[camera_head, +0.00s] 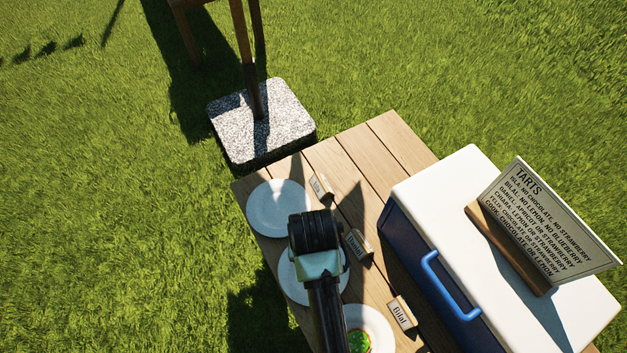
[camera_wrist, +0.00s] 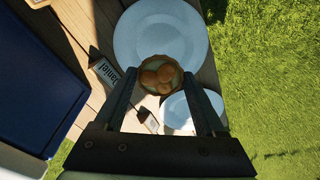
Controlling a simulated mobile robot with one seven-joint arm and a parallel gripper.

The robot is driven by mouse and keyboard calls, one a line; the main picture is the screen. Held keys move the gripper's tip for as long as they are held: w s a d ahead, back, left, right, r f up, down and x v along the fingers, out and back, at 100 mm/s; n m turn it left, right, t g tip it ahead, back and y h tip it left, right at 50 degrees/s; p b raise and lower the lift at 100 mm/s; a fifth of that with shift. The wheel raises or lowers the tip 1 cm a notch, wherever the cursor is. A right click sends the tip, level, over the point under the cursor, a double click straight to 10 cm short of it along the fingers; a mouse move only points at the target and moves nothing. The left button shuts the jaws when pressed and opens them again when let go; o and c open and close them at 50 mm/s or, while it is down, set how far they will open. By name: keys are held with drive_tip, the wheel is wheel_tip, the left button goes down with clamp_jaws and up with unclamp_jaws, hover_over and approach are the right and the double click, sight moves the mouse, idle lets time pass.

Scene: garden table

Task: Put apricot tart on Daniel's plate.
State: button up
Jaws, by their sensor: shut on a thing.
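The apricot tart (camera_wrist: 160,78), a small round crust with orange halves on top, is between the fingertips of my gripper (camera_wrist: 160,82), which is shut on it. In the wrist view the tart overlaps the lower edge of Daniel's plate (camera_wrist: 160,30), a large white one beside the card reading "Daniel" (camera_wrist: 104,72). I cannot tell how high above it the tart is. In the head view my gripper (camera_head: 318,235) covers part of Daniel's plate (camera_head: 292,283) and hides the tart. Daniel's card (camera_head: 357,245) stands to the plate's right.
An empty white plate (camera_head: 277,208) with a card (camera_head: 320,186) lies farther up the table (camera_head: 375,150). A plate (camera_head: 378,322) by Bilal's card (camera_head: 401,313) holds a red-and-green-topped tart (camera_head: 359,342). A blue cooler (camera_head: 405,245) with a white lid carries the tart sign (camera_head: 545,215).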

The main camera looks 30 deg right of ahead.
wheel_tip(320, 180, down, 8)
drive_tip(key=shift+r+b, duration=0.25)
drive_tip(key=shift+b, duration=0.95)
drive_tip(key=shift+f, duration=0.15)
drive_tip(key=o, duration=1.3)
drive_tip(key=r+p, duration=0.1)
drive_tip(key=r, duration=0.3)
drive_tip(key=s+r+p, duration=0.1)
drive_tip(key=r+p, duration=0.1)
drive_tip(key=r, duration=0.2)
drive_tip(key=r+p, duration=0.1)
drive_tip(key=r, duration=0.3)
drive_tip(key=shift+s+a+r+p, duration=0.15)
drive_tip(key=shift+a+p, duration=0.15)
drive_tip(key=shift+a, duration=0.05)
